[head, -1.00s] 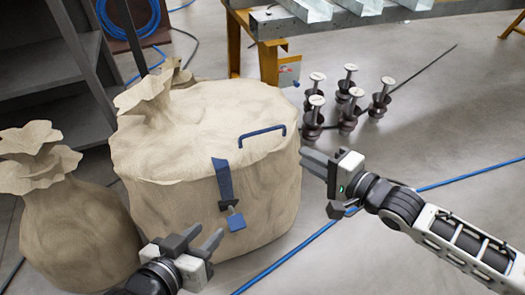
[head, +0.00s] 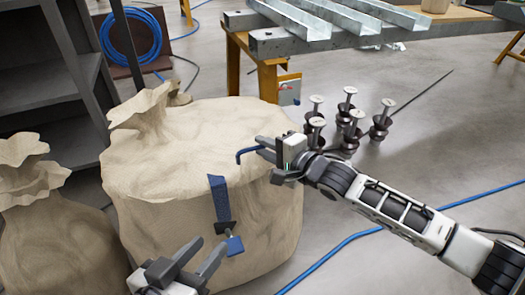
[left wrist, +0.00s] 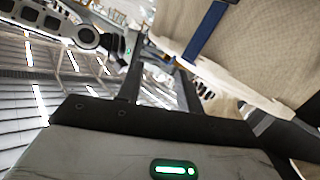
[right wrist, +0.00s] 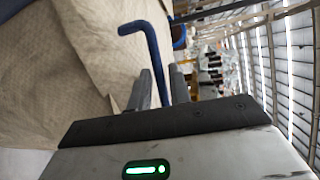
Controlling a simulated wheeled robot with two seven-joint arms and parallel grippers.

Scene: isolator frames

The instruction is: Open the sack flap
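The large beige sack (head: 160,230) stands upright with a round, lid-like top flap (head: 190,125). A blue bar handle (head: 247,151) sits at the flap's right edge. A blue strap (head: 219,195) with a buckle hangs down the front. My right gripper (head: 264,148) is at the handle. In the right wrist view, the bent blue handle (right wrist: 153,45) runs down between the right fingers (right wrist: 162,88), with a gap visible beside it. My left gripper (head: 202,262) is open and empty, low in front of the sack. The strap also shows in the left wrist view (left wrist: 205,30).
A smaller tied sack (head: 50,235) stands at the left beside a grey shelf (head: 55,75). A metal-topped bench (head: 330,38) is behind. Several dark posts with pale tops (head: 352,128) stand on the floor to the right. Blue cable (head: 345,245) crosses open floor.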

